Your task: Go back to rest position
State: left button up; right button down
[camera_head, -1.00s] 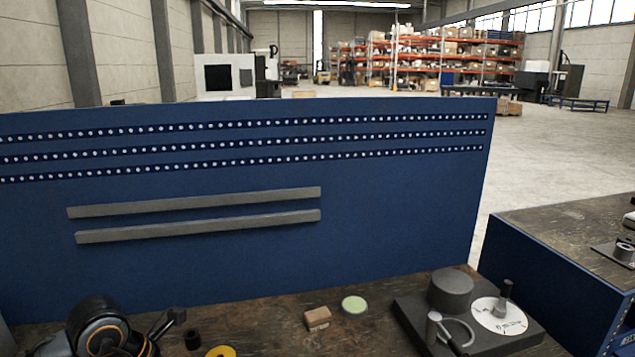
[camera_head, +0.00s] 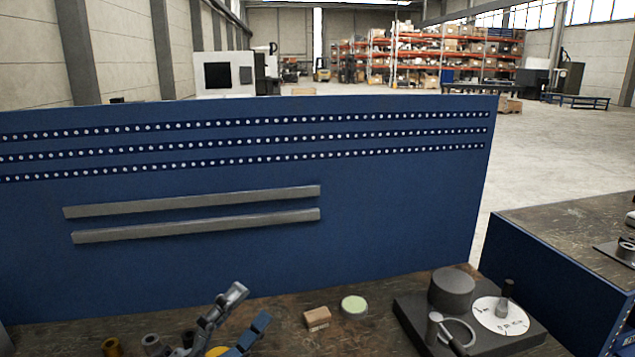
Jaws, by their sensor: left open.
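My left gripper (camera_head: 250,304) is in the lower middle-left of the head view, low over the workbench (camera_head: 375,290). One finger looks grey and the other blue. The fingers are apart, and I see nothing between them. Most of its arm is cut off by the bottom edge. A tan block (camera_head: 317,318) and a pale green round disc (camera_head: 354,306) lie on the bench to its right. My right gripper is not in view.
A dark plate (camera_head: 408,318) with a grey cylinder (camera_head: 452,289) and white dial (camera_head: 500,314) sits at right. Small cylinders (camera_head: 151,343) and a yellow ring (camera_head: 218,352) are near the gripper. A blue panel (camera_head: 400,220) stands behind. Another bench (camera_head: 560,225) is at right.

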pick_arm(q)
jog(key=w+a+f+n+t+y, duration=0.1)
jog(key=w+a+f+n+y, duration=0.1)
jog(key=a+f+n+y, duration=1.25)
jog(key=s+f+n+g+y, duration=0.3)
jog(key=s+f+n+g, duration=0.2)
jog(key=f+n, duration=0.25)
jog(key=s+d+f+n+g+h, duration=0.1)
jog(key=s+d+f+n+g, duration=0.1)
jog(key=s+f+g, duration=0.55)
jog(key=s+d+f+n+g+h, duration=0.15)
jog(key=s+f, duration=0.35)
jog(key=s, duration=0.5)
notch_tip(320, 180, down, 26)
jog(key=s+g, duration=0.2)
jog(key=s+a+f+g, duration=0.1)
jog(key=s+a+f, duration=0.1)
jog(key=s+f, duration=1.4)
jog(key=shift+s+a+f+y, duration=0.15)
jog(key=shift+s+a+y, duration=0.05)
jog(key=shift+a+y, duration=0.15)
